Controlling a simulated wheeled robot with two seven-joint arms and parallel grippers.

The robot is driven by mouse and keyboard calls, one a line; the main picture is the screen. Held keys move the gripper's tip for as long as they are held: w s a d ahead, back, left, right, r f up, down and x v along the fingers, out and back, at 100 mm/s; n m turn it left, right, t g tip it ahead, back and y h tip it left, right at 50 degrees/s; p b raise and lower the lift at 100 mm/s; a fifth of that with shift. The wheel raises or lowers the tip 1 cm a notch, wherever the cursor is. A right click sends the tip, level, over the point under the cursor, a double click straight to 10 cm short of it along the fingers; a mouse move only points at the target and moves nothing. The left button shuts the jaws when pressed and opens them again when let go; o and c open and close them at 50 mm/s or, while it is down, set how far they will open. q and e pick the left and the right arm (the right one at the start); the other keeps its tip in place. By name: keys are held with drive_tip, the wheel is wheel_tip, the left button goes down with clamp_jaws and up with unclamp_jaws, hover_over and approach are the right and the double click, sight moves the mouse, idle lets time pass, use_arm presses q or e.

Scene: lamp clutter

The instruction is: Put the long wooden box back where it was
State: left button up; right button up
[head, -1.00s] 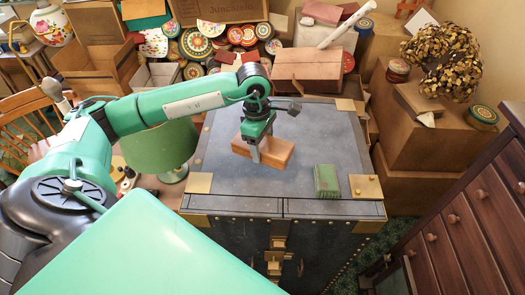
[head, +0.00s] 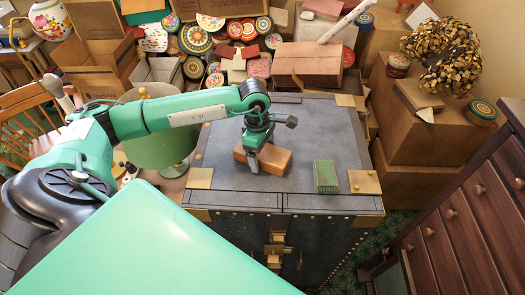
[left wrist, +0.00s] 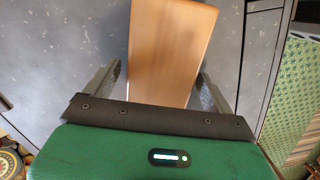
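The long wooden box (head: 270,160) is an orange-brown block lying on the grey lid of the dark trunk (head: 225,180), left of a small green box (head: 326,176). My left gripper (head: 253,160) points down over the box's left part. In the left wrist view the box (left wrist: 168,45) runs between the two fingers (left wrist: 161,68). A narrow gap shows beside the left finger; the right finger is very near or touching the box's side. The fingertips' lower ends are hard to see. My right gripper is not in view.
A green lamp (head: 158,140) stands left of the trunk beneath my arm. Tins and cartons crowd behind the trunk. A dark drawer chest (head: 460,225) stands at right. The lid is clear around the wooden box.

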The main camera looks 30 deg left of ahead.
use_arm(q)
drive_tip(key=shift+r+p, duration=0.25)
drive_tip(key=shift+p, duration=0.05)
wheel_tip(320, 180, up, 12)
drive_tip(key=a+b, duration=0.1)
drive_tip(key=b, duration=0.3)
drive_tip(key=shift+s+a+f+b, duration=0.15)
drive_tip(key=shift+a+b, duration=0.1)
drive_tip(key=shift+b, duration=0.15)
